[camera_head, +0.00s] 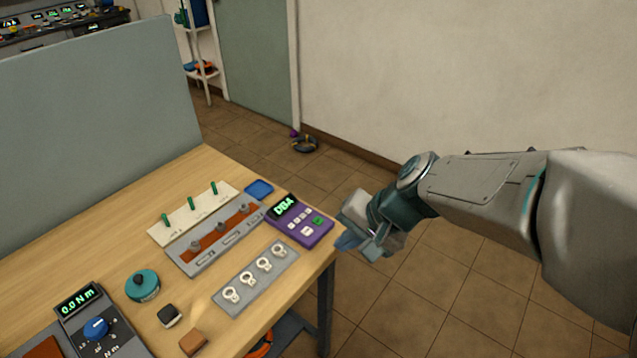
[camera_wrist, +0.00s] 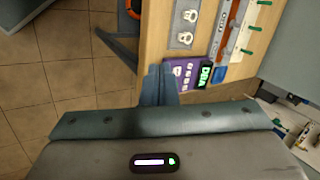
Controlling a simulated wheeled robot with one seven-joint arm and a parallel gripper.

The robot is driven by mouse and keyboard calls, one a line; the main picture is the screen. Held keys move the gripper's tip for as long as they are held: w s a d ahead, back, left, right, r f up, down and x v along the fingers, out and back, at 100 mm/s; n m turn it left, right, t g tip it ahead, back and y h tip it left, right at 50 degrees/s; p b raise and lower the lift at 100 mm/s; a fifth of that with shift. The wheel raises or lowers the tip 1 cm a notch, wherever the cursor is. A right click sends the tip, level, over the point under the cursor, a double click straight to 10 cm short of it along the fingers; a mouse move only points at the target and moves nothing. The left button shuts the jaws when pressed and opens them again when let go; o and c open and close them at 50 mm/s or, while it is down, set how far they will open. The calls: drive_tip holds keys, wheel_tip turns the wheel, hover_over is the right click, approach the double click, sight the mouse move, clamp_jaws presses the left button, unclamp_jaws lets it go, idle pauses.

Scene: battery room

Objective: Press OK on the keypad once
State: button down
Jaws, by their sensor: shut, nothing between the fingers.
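The purple keypad (camera_head: 302,231) lies at the table's right corner, with a lit green display reading something like DBA (camera_head: 285,206). It has several pale keys and one green key (camera_head: 318,221); the key labels are too small to read. In the wrist view the keypad (camera_wrist: 174,60) is partly hidden behind my fingers. My gripper (camera_head: 345,243) is shut and empty, just right of the keypad, off the table's right edge. In the wrist view its fingertips (camera_wrist: 160,70) overlap the keypad's near side; I cannot tell any contact.
The wooden table (camera_head: 120,237) also bears a grey plate with white rings (camera_head: 256,277), a rail with studs (camera_head: 215,243), a blue tray (camera_head: 259,188), a teal round case (camera_head: 142,286) and a torque meter (camera_head: 97,328). A grey panel (camera_head: 90,110) stands behind. Tiled floor is free at right.

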drive_tip(key=w+a+r+m+t+y+p, duration=0.2)
drive_tip(key=w+a+m+p, duration=0.25)
drive_tip(key=w+m, duration=0.35)
drive_tip(key=m+t+h+p, duration=0.3)
drive_tip(key=m, duration=0.5)
hover_over(321, 223)
drive_tip(key=shift+f, duration=2.2)
drive_tip(key=shift+n+y, duration=0.3)
wheel_tip(321, 223, down, 7)
drive_tip(key=b, duration=0.5)
drive_tip(key=shift+f, duration=0.2)
drive_tip(key=shift+f+b, duration=0.7)
drive_tip(key=shift+b, duration=0.25)
drive_tip(key=shift+f, duration=0.1)
drive_tip(key=shift+f+b, duration=0.35)
drive_tip(key=shift+b, duration=0.45)
